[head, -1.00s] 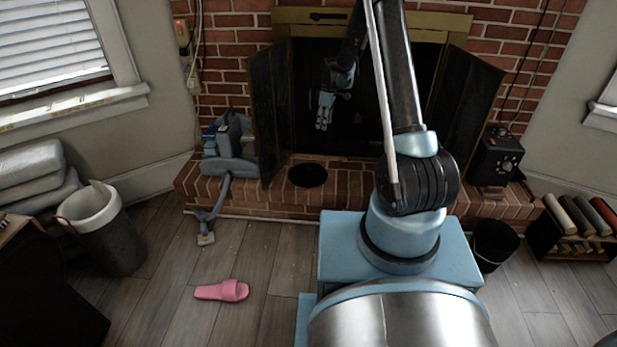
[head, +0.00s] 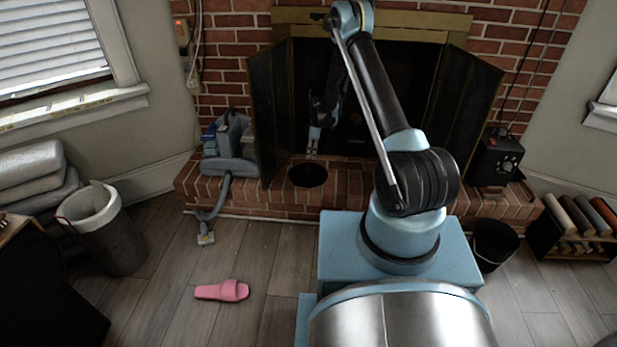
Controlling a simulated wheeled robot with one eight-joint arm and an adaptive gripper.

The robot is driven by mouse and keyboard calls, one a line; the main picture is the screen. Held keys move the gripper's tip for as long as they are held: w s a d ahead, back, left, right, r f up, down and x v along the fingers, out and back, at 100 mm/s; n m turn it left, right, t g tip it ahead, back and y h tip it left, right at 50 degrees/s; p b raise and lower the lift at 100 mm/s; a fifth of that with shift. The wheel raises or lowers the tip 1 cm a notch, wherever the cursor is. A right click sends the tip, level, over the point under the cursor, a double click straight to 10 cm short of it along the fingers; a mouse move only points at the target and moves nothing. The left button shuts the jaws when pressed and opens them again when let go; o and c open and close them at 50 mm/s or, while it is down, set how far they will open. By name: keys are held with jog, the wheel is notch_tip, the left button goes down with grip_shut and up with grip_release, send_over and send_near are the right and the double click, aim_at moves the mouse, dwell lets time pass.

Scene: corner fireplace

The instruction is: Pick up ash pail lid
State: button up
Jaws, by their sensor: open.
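The ash pail lid (head: 307,175) looks like a flat, dark, round disc. It lies on the brick hearth in front of the fireplace opening, left of the middle. My gripper (head: 311,155) points downward just above the far edge of the lid, with its light-blue fingers near it. The gripper is open and holds nothing that I can see. At this size I cannot tell whether the fingertips touch the lid, but they seem a little apart from it.
Open dark fireplace doors (head: 268,115) flank the opening. A grey vacuum (head: 228,150) stands left on the brick hearth (head: 350,185). A black box (head: 497,158) stands right. A black pail (head: 495,243) stands on the floor at right, and a pink slipper (head: 222,291) lies at left.

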aim_at(308, 168)
jog(key=f, duration=0.5)
jog(key=a+f, duration=0.1)
jog(key=f, duration=0.1)
jog(key=shift+f, duration=0.2)
jog(key=shift+w+a+f, duration=0.1)
jog(key=shift+a+f, duration=0.15)
jog(key=shift+f, duration=1)
jog(key=shift+w+a+f, duration=0.1)
jog(key=shift+a+f, duration=0.1)
jog(key=shift+f, duration=1.05)
jog(key=shift+c, duration=0.2)
grip_shut()
